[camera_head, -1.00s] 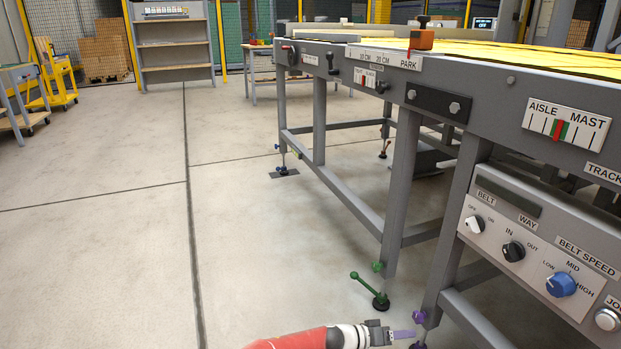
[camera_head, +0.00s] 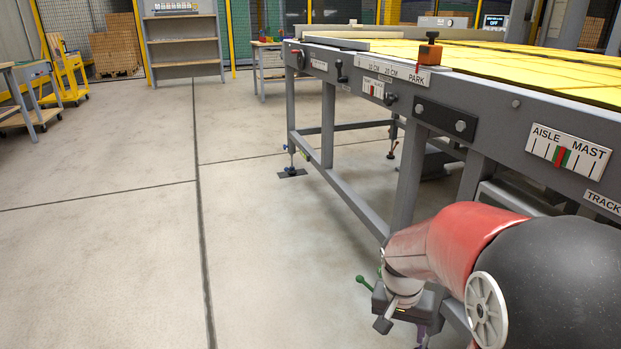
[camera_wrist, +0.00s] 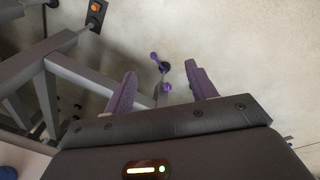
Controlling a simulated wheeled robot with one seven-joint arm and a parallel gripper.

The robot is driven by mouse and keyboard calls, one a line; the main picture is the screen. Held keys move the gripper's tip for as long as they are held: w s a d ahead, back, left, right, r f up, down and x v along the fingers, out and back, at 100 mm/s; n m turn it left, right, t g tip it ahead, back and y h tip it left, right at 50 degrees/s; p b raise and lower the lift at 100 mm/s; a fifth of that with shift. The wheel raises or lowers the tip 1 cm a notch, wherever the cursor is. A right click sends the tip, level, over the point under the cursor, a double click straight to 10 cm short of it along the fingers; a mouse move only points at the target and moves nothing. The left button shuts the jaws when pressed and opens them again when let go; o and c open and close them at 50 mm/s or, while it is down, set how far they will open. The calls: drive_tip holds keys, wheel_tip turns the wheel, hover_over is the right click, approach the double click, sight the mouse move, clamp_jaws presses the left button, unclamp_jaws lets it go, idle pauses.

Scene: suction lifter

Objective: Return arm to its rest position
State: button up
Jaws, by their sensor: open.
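My arm shows as a red and black shape at the lower right of the head view. It hangs in front of the conveyor table's near leg and hides part of the table's control panel. My gripper (camera_wrist: 161,78) is at the end of it, low beside the leg. In the wrist view its two purple fingers stand apart with nothing between them. A purple lever (camera_wrist: 162,70) shows beyond the fingertips, near the floor; I cannot tell the distance. In the head view the fingers cannot be clearly made out.
The conveyor table (camera_head: 330,185) with a yellow top fills the right side. A green lever (camera_head: 364,283) shows beside my gripper. An orange block (camera_head: 430,54) sits on the table edge. A shelf (camera_head: 185,45) and yellow cart (camera_head: 62,80) stand at the back. The floor at left is clear.

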drive_tip(key=s+a+r+n+t+y+p, duration=0.1)
drive_tip(key=s+a+r+n+t+p, duration=0.1)
drive_tip(key=s+r, duration=1.2)
wheel_tip(320, 180, up, 3)
drive_tip(key=a+n+t, duration=0.1)
drive_tip(key=n+t, duration=0.1)
drive_tip(key=t, duration=0.1)
drive_tip(key=shift+f+n+y+p, duration=0.15)
drive_tip(key=shift+n+y+p, duration=0.15)
drive_tip(key=shift+n+p, duration=0.1)
